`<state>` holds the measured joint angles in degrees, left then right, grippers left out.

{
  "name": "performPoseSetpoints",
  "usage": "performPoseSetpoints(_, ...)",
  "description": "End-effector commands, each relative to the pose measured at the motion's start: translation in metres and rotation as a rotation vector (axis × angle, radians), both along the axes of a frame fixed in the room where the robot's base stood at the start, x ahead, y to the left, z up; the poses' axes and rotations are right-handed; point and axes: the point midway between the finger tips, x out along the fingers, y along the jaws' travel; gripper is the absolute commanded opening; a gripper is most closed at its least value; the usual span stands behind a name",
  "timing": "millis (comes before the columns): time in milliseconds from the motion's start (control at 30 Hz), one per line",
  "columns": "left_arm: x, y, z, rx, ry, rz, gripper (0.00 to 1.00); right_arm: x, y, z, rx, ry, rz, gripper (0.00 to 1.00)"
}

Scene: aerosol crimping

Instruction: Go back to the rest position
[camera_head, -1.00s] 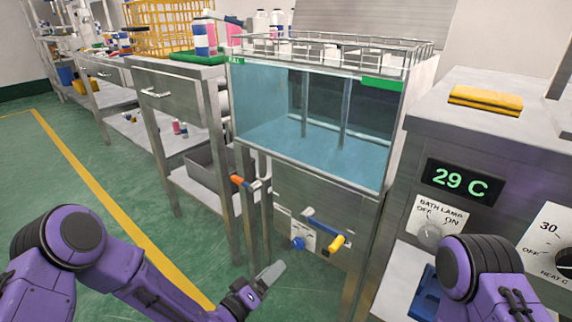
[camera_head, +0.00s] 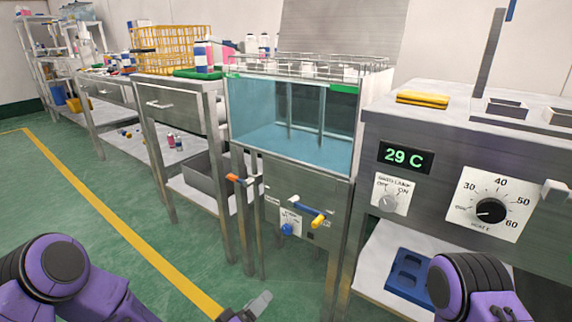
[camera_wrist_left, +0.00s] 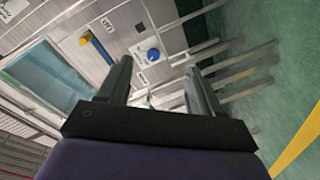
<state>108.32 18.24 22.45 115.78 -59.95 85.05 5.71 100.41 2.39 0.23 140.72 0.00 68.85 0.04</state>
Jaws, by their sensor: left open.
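My left gripper (camera_head: 255,305) shows at the bottom centre of the head view, low in front of the water bath stand and over the green floor. In the left wrist view its two fingers (camera_wrist_left: 158,88) are spread apart with nothing between them. My left arm is purple and comes in at the bottom left. Part of my right arm shows at the bottom right of the head view, but its gripper is out of the picture.
The glass water tank (camera_head: 290,122) stands on a metal frame with a yellow-tipped lever (camera_head: 318,220) and a blue knob (camera_head: 287,229). A grey control cabinet (camera_head: 440,160) reads 29 C. A blue tray (camera_head: 408,272) lies on its lower shelf. Green floor (camera_head: 70,190) is clear at left.

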Motion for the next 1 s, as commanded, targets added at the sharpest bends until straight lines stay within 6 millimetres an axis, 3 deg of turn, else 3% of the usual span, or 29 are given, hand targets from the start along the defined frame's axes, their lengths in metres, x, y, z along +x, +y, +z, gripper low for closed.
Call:
performPoseSetpoints(200,-0.026,0.025,-0.028,0.108,0.169,0.085,0.65,0.0,0.0,0.016,0.0,0.0,0.001,0.43)
performPoseSetpoints(400,-0.077,0.061,-0.036,0.262,0.395,0.173,0.65,0.001,0.0,0.064,-0.001,-0.001,0.001,0.43)
performPoseSetpoints(533,-0.117,0.089,-0.029,0.369,0.539,0.225,0.65,0.001,-0.001,0.1,-0.001,-0.001,0.001,0.43)
performPoseSetpoints(667,-0.17,0.127,-0.001,0.502,0.704,0.289,0.65,0.001,-0.001,0.153,-0.002,-0.001,0.002,0.43)
performPoseSetpoints(833,-0.252,0.188,0.075,0.71,0.926,0.386,0.65,0.002,-0.001,0.244,-0.004,-0.002,0.002,0.43)
performPoseSetpoints(900,-0.278,0.209,0.107,0.777,0.985,0.418,0.65,0.002,-0.002,0.276,-0.004,-0.002,0.002,0.43)
performPoseSetpoints(1000,-0.297,0.224,0.144,0.838,1.021,0.431,0.65,0.003,-0.002,0.31,-0.004,-0.002,0.002,0.43)
